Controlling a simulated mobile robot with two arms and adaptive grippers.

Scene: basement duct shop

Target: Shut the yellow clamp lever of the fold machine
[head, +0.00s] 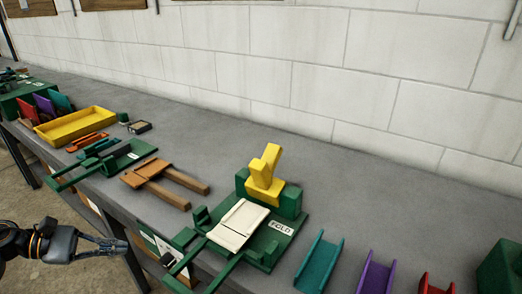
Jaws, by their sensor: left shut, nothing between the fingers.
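The fold machine (258,232) is a green base on the grey bench, with a white label reading FOLD. A cream sheet or plate (238,224) lies on its bed. The yellow clamp lever (266,166) stands up at the back of the machine, between green blocks, tilted to the right at its top. My left gripper (124,247) is at the lower left, in front of the bench edge and well to the left of the machine. Its fingers are together and empty, and it touches nothing of the machine. My right gripper is not in view.
Teal (319,262), purple (376,274) and red (436,286) channels lie right of the machine. A brown wooden frame (160,180), a second green machine (112,162) and a yellow tray (75,126) sit to the left. Bare bench lies behind, before the block wall.

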